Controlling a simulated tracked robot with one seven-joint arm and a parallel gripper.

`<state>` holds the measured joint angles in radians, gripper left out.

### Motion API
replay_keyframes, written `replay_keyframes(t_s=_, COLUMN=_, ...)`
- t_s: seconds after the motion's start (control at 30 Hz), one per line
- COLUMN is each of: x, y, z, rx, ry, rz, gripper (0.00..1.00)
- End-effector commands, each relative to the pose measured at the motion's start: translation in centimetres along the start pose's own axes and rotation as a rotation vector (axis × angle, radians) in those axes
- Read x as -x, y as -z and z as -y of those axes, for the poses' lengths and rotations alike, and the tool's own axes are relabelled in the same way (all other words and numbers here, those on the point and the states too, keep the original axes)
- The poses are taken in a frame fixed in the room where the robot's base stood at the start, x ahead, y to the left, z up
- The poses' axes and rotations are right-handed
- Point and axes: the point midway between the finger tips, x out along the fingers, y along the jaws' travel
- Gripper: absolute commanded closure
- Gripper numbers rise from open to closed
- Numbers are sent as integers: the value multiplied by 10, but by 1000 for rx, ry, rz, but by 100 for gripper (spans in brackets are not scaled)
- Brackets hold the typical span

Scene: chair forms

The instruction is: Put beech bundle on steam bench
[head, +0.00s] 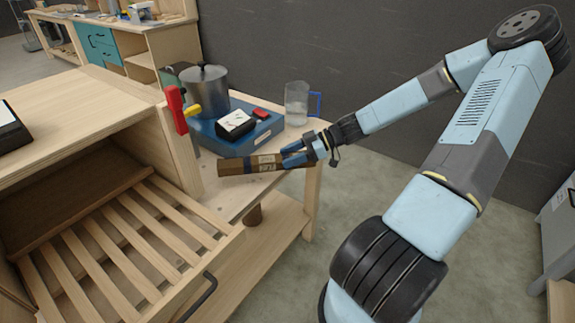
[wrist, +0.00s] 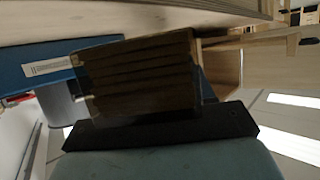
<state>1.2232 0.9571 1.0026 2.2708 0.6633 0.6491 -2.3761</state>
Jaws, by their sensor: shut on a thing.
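The beech bundle (head: 247,165), a brown block of stacked strips with a pale label, is held level by my gripper (head: 291,156). The gripper is shut on its right end. The bundle is over the front part of the wooden bench (head: 222,198), which bears a blue unit with a pot and looks like the steam bench. I cannot tell whether the bundle touches the bench top. In the wrist view the bundle (wrist: 140,78) fills the middle, with its layered end toward the camera.
The blue unit (head: 208,139) carries a metal pot (head: 204,90) and a white-topped box (head: 236,124). A clear jug (head: 297,103) with a blue handle stands behind. A red-handled lever (head: 177,108) rises at left. A slatted drawer (head: 120,245) stands open in front.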

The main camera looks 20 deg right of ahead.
Motion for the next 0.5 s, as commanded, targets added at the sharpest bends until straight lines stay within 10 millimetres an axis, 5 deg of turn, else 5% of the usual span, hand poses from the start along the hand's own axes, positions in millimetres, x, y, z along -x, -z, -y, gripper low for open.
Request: replay_keyframes(t_s=0.5, x=-18, y=-38, z=-10, rx=-1, ry=0, rz=-1, gripper=90)
